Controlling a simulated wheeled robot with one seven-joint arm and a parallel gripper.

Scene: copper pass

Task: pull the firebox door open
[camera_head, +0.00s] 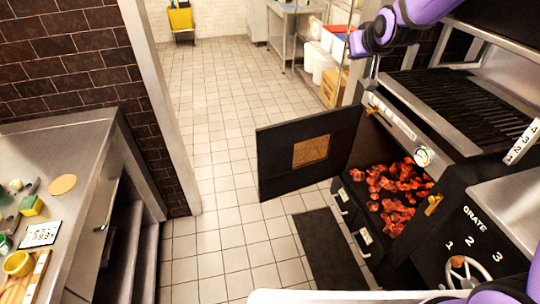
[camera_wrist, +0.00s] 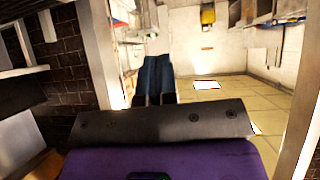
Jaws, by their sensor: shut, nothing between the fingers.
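The firebox door (camera_head: 280,160) is a dark panel with a small amber window (camera_head: 311,151). In the head view it stands swung wide open, out to the left of the firebox, and the glowing red coals (camera_head: 390,192) inside are in plain sight. My purple arm reaches in at the top right of the head view, above and behind the door; the fingertips are hard to make out there. In the wrist view my gripper (camera_wrist: 156,66) is shut, its dark fingers together and empty, pointing towards the open room. I cannot make out the door in the wrist view.
A grill (camera_head: 455,100) lies above the firebox. A grate wheel (camera_head: 467,268) is at the lower right. A steel counter (camera_head: 62,140) with small items stands at the left. A dark mat (camera_head: 328,245) lies on the tiles below the door. The tiled floor (camera_head: 220,110) between is clear.

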